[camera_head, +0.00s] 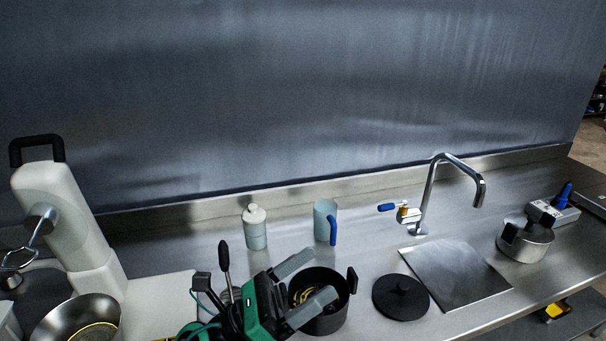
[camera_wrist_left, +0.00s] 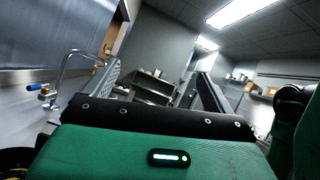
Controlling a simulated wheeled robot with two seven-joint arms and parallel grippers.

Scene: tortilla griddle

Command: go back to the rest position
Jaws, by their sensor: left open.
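My left gripper (camera_head: 322,272) has a green body and two grey fingers spread apart, with nothing between them. In the head view it is at the bottom middle, in front of and partly over a black pot (camera_head: 329,321), whose left side it hides. I cannot tell whether they touch. In the left wrist view the open fingers (camera_wrist_left: 158,75) point out toward the room, with no object between them. My right gripper is in neither view.
A white bottle (camera_head: 255,229), a pale jug (camera_head: 324,222) with a blue handle, a faucet (camera_head: 431,196), a black lid (camera_head: 401,297) and a steel pan (camera_head: 526,241) stand on the counter. A white machine (camera_head: 75,230) with a steel bowl (camera_head: 75,318) is at left.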

